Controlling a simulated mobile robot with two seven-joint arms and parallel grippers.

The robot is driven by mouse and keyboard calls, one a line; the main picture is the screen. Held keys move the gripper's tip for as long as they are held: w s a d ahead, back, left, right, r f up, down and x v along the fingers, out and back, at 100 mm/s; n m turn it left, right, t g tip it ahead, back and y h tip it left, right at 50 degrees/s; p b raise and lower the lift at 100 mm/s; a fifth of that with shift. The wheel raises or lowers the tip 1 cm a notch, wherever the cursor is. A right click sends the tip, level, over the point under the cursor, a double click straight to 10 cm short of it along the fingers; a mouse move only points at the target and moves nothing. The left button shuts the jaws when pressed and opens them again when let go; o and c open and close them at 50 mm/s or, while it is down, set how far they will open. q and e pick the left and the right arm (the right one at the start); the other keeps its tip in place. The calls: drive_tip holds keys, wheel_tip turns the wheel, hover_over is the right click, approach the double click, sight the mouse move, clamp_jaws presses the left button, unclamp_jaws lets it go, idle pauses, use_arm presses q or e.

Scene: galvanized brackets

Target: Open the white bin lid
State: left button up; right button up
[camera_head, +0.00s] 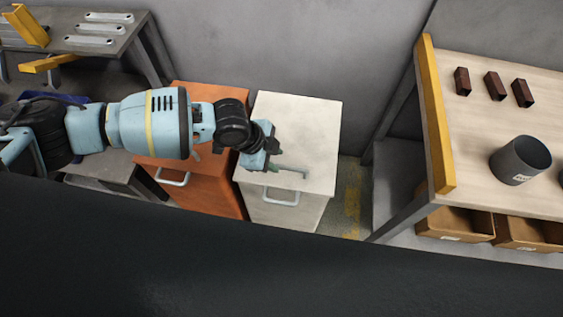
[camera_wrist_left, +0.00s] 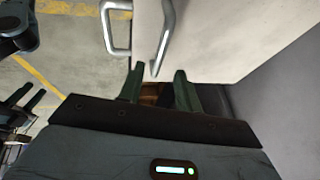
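The white bin (camera_head: 315,135) stands with its pale lid down. A grey bar handle (camera_head: 293,172) lies on the lid top near the front, and another handle (camera_head: 281,197) is on the bin's front face. My left gripper (camera_head: 272,165) is just above the lid, by the top handle. In the left wrist view my left gripper (camera_wrist_left: 159,76) has its fingers apart, and the near end of a bar handle (camera_wrist_left: 165,42) appears between or just beyond the tips. Contact cannot be told. My right gripper (camera_wrist_left: 27,98) shows at the left edge of the wrist view, its fingers apart and empty.
An orange bin (camera_head: 218,186) stands left of the white bin. At right is a workbench (camera_head: 480,130) with a yellow edge, dark red blocks (camera_head: 493,86), a grey cup (camera_head: 520,160) and cardboard boxes (camera_head: 456,224) below. A bracket table (camera_head: 62,42) is at left. A wall is behind.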

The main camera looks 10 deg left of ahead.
sight(285, 167)
use_arm(q)
drive_tip(key=shift+b+x, duration=0.3)
drive_tip(key=shift+x, duration=2.05)
clamp_jaws()
